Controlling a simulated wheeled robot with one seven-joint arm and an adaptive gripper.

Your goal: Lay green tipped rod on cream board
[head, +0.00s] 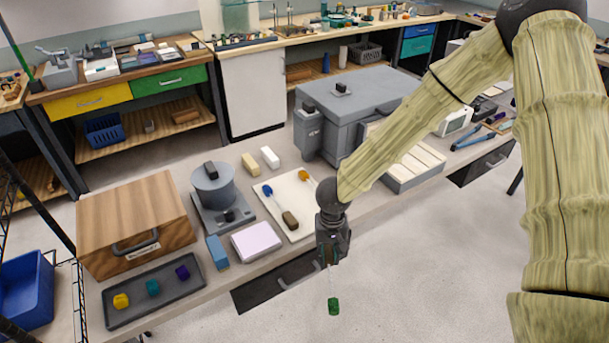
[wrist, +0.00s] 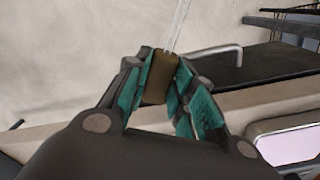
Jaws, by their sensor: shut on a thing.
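My gripper (head: 331,258) is shut on the brown end (wrist: 160,78) of the green tipped rod. The clear rod shows in the wrist view (wrist: 180,25), and its green tip (head: 333,306) hangs down in the head view. The rod hangs about upright, apart from the bench, with floor behind it in the picture. The cream board (head: 296,198) lies on the bench to the upper left of my gripper. On it are a blue tipped rod (head: 268,191) with a brown end (head: 290,220) and an orange tip (head: 304,175), partly near my arm.
A lilac pad (head: 256,242) and blue block (head: 217,251) lie left of the board. A grey round-topped device (head: 213,190) stands behind them. A grey tray (head: 140,309) holds yellow, teal and purple pieces. A large grey box (head: 350,115) stands behind. The board's middle is bare.

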